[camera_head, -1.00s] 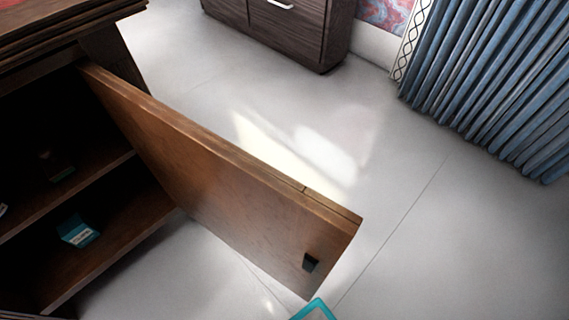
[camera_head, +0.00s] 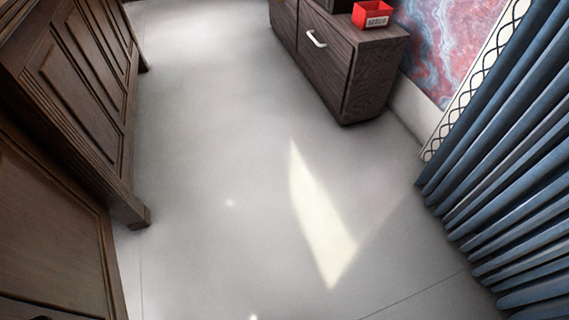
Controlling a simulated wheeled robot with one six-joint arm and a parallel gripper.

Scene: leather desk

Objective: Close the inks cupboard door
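A brown wooden panel (camera_head: 45,235) fills the lower left corner of the head view. It may be the inks cupboard door, but I cannot tell, since its lower and left parts are cut off by the frame. Something dark shows at its bottom edge, too little to identify. The cupboard's shelves and inside are out of view. My gripper is not in view.
The carved dark wood desk side (camera_head: 85,90) runs along the left. A dark cabinet (camera_head: 375,80) with a white handle stands at the back, with a red labelled box (camera_head: 372,15) on top. Blue curtains (camera_head: 515,190) hang at right. Grey floor between is clear.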

